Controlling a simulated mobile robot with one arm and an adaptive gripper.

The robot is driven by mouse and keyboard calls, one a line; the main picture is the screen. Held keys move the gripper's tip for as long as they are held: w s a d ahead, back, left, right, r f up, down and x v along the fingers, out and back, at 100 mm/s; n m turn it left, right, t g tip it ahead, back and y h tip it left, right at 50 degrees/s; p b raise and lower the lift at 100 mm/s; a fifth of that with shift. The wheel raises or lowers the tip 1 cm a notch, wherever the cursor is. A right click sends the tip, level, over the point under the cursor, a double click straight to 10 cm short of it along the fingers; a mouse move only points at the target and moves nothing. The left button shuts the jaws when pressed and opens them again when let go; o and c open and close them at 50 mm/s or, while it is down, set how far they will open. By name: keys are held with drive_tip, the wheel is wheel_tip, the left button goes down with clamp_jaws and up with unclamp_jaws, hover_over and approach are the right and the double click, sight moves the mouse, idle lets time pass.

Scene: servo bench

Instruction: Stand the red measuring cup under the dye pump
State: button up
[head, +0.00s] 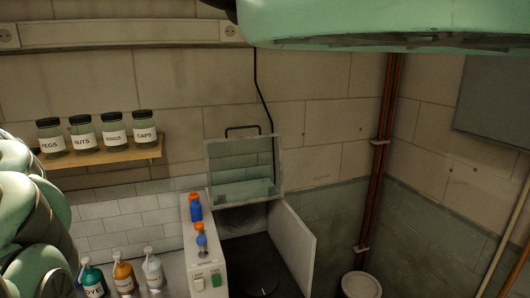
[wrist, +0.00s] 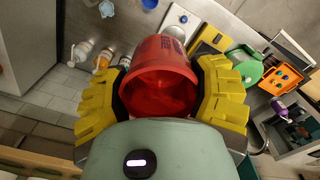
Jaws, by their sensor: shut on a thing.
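The red measuring cup (wrist: 160,75) is in the wrist view, between the yellow fingers of my gripper (wrist: 164,72), which are shut on it. Its round open mouth faces the wrist camera. The cup is not visible in the head view. The dye pump (head: 92,281) is a teal bottle labelled DYE with a white pump top, at the lower left of the head view; its base is cut off. In the wrist view the pump bottles are up and left of the cup, and I cannot make out the dye label there.
An orange pump bottle (head: 124,276) and a white pump bottle (head: 153,269) stand right of the dye pump. A white machine (head: 208,270) with an open lid (head: 243,170) is beside them. Labelled jars sit on a wall shelf (head: 100,158). The wrist view shows an orange tray (wrist: 283,80).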

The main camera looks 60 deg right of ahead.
drive_tip(key=shift+a+r, duration=0.5)
drive_tip(key=shift+r, duration=0.05)
wheel_tip(320, 180, up, 16)
drive_tip(key=p, duration=1.6)
drive_tip(key=shift+f, duration=0.2)
drive_tip(key=shift+d, duration=0.1)
